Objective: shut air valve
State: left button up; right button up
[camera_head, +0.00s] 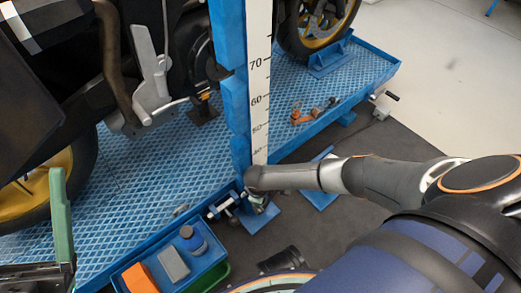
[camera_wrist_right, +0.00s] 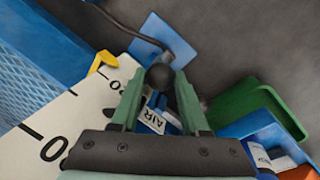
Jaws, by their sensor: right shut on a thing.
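The air valve shows in the right wrist view as a black ball knob (camera_wrist_right: 160,77) beside a white and blue label (camera_wrist_right: 153,121) reading AIR. My right gripper (camera_wrist_right: 158,92) has its two green fingers on either side of the knob and is shut on it. In the head view this gripper (camera_head: 257,203) is low at the foot of the scale post, and my arm and the small size hide the valve's detail. My left gripper (camera_head: 60,215) is partly in the head view at the lower left; one green finger stands up, apart from anything, and the other is out of frame.
A blue lift platform (camera_head: 150,160) carries a motorcycle (camera_head: 60,60). A blue post with a white scale (camera_head: 259,80) rises beside my right gripper. Orange parts (camera_head: 303,117) lie on the platform. A blue tray (camera_head: 205,262) holds a bottle and boxes.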

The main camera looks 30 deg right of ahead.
grip_shut()
dwell(0.8)
